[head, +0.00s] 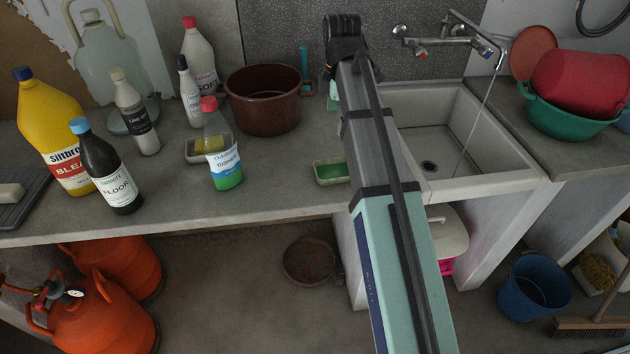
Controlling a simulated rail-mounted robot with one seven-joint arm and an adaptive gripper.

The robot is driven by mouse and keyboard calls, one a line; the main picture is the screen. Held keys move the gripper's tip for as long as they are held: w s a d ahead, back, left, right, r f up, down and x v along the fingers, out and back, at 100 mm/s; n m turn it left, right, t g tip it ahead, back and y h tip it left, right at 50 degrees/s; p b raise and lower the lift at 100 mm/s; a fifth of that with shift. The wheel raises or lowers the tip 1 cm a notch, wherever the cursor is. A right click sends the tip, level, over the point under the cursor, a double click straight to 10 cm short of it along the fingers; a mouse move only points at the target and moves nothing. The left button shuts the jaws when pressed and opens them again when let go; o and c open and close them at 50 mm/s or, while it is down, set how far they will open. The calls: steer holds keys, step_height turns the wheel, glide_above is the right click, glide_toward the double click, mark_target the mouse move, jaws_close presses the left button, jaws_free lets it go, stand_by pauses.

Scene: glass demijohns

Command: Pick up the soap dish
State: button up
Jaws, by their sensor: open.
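A small cream soap dish (317,174) with a green inside lies on the grey counter, just left of the sink. Its right end meets the edge of my arm in the picture, so that end may be partly covered. My arm reaches up the picture past the right side of the green dish to a black ribbed part near the back wall. I cannot make out any gripper fingers; they seem hidden behind the arm.
A brown pot (265,105) stands behind the dishes. Several bottles and a glass demijohn (107,60) crowd the left. The sink (425,130) with running water is on the right, beside a green basin (565,118). The counter front between the dish-soap bottle and the green dish is clear.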

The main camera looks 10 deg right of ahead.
steer(key=p, duration=0.3)
glide_above(334, 174)
step_height(334, 174, down, 12)
steer(key=shift+w+d+r, duration=0.1)
steer(key=shift+w+r, duration=0.05)
steer(key=shift+f+p, duration=1.2)
steer(key=shift+f, duration=1.45)
steer(key=c, duration=1.2)
